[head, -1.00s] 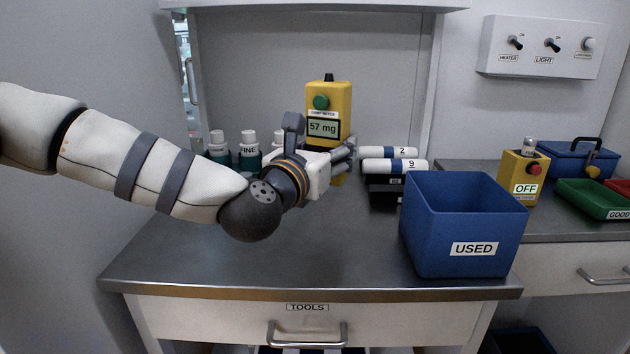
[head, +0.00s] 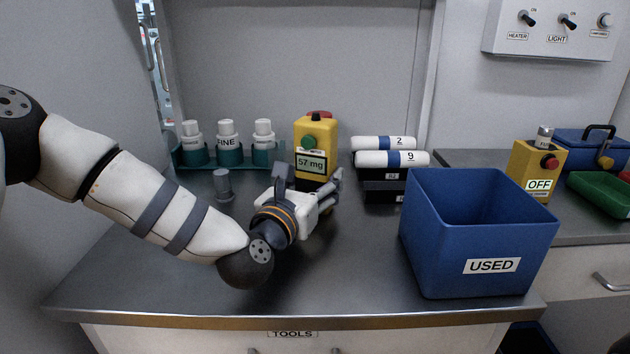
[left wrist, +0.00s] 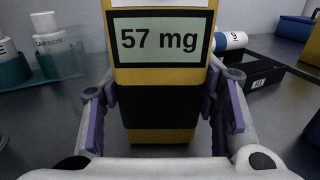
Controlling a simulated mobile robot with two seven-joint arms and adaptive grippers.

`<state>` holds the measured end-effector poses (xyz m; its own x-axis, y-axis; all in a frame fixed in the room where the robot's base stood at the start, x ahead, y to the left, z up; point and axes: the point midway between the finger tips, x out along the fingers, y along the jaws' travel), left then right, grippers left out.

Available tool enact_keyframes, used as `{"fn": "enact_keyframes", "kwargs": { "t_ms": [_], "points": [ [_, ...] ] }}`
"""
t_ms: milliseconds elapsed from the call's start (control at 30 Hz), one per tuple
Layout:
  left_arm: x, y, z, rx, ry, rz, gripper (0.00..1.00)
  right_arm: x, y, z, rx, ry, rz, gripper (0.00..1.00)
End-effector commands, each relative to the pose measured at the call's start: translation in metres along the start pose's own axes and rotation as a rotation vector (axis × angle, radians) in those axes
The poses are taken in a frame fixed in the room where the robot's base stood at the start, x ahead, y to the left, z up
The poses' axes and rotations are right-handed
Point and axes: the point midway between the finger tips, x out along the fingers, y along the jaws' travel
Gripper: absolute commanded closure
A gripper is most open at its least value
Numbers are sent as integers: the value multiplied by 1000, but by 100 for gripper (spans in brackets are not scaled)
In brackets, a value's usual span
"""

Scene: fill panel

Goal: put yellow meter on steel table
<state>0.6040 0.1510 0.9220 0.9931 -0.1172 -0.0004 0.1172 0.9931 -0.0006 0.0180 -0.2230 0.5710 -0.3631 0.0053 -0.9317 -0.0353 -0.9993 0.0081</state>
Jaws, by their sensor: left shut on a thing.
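The yellow meter (head: 316,140) stands upright over the steel table (head: 330,270), left of the blue bin. It has a green button and a display reading 57 mg. In the left wrist view the meter (left wrist: 162,75) fills the middle, with a black band low on its body. My left gripper (head: 335,190) is shut on the lower part of the meter; its purple pads flank the body in the left wrist view. The meter's foot is partly hidden by my gripper in the head view. I cannot tell whether its base touches the table. My right gripper is out of view.
A blue bin marked USED (head: 480,235) stands at the front right. A teal rack of white-capped bottles (head: 228,152) is at the back left, with a grey cylinder (head: 222,185) before it. White rolls (head: 392,158) lie on black boxes right of the meter. The table's front is clear.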

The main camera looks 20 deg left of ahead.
Motion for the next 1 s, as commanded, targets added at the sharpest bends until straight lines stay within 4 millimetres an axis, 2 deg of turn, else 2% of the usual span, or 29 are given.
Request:
{"fn": "enact_keyframes", "kwargs": {
  "t_ms": [167, 200, 300, 567, 633, 900, 1000],
  "points": [
    [0, 0, -4, -1, 0, 0, 96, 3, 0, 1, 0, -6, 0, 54],
    [0, 0, -5, -1, 2, 0, 43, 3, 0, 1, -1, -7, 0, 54],
    [0, 0, -3, 0, 1, -1, 26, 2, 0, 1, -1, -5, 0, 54],
    [0, 0, -2, 0, 0, -1, 26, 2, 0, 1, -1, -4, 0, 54],
    [0, 0, 6, 2, -5, -1, 26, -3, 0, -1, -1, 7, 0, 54],
    [-57, 0, 0, -2, 3, -1, 26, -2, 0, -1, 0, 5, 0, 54],
    [-70, 0, 0, -2, 2, 0, 26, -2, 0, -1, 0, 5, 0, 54]
  ]
}}
